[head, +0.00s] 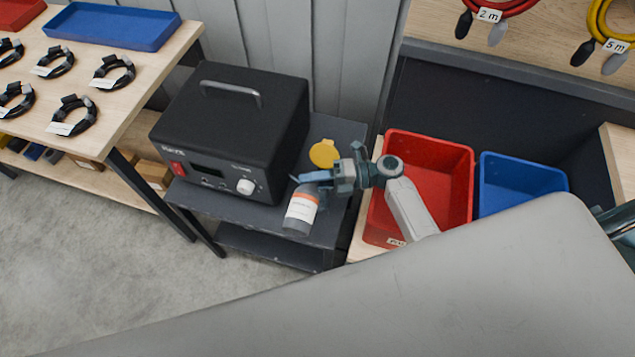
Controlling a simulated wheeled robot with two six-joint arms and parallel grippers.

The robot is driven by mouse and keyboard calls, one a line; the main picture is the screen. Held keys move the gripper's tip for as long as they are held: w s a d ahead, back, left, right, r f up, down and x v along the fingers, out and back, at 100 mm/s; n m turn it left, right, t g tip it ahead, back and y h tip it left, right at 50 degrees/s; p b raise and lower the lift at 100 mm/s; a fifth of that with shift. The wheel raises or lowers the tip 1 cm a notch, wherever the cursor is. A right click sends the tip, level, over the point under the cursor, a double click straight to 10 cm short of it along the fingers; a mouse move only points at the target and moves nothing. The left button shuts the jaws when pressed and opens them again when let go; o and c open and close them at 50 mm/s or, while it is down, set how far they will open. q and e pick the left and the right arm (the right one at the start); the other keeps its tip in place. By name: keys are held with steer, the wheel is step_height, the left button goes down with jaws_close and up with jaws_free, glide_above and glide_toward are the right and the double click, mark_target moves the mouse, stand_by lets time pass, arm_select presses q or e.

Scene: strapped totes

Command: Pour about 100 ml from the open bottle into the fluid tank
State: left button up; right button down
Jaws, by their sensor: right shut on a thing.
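The bottle (301,210) is grey with a white and orange label. It is at the right front of the small dark cart, its upper part by the gripper and its lower end towards the cart's front edge. My right gripper (312,183) is shut on the bottle's upper part. The bottle's mouth is hidden by the gripper, and I cannot tell whether its base touches the cart. A black unit (232,130) with a handle, display and white knob stands left of the bottle. A yellow round piece (323,153) lies behind the gripper. I cannot make out the tank's opening. My left gripper is not in view.
A red bin (428,165) and a blue bin (520,182) stand right of the dark cart (262,212), close to my right arm. A wooden table (30,95) at left holds coiled cables and a blue tray (112,25). Red and yellow cables hang at upper right.

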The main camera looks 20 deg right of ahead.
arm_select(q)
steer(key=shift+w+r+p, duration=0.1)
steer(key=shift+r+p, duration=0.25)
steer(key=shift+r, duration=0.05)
arm_select(e)
steer(key=shift+r, duration=0.2)
arm_select(q)
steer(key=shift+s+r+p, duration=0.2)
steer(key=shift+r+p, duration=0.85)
steer(key=shift+p, duration=0.05)
arm_select(e)
steer(key=shift+s+r+m, duration=0.3)
steer(key=shift+m, duration=0.3)
